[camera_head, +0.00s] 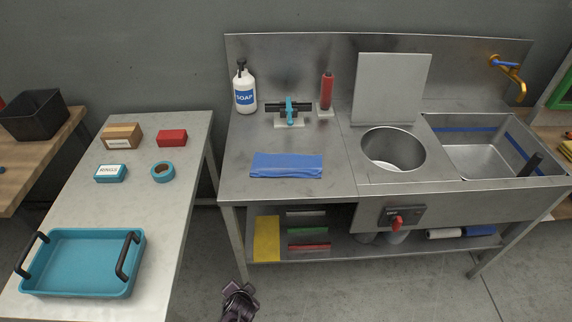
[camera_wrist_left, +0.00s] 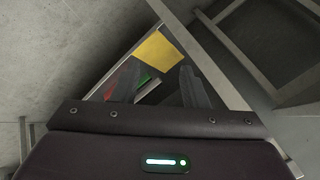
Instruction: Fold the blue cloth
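The blue cloth (camera_head: 286,166) lies on the left part of the steel counter, close to its front edge. It is a wide, shallow strip with its long side along the front edge and a crease or layer line along its length. Whether it has several layers I cannot tell. My left gripper (camera_head: 239,290) is at the bottom of the head view, in front of the counter and below its top, well apart from the cloth. In the left wrist view its two fingers (camera_wrist_left: 158,88) stand apart with nothing between them. The cloth is not in that view. My right gripper is not in view.
A soap bottle (camera_head: 245,90), a blue-handled fixture (camera_head: 289,112) and a red cylinder (camera_head: 326,92) stand behind the cloth. A round basin (camera_head: 393,150) is to the right. A side table with a teal tray (camera_head: 80,262) is left. The lower shelf holds a yellow board (camera_head: 267,238).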

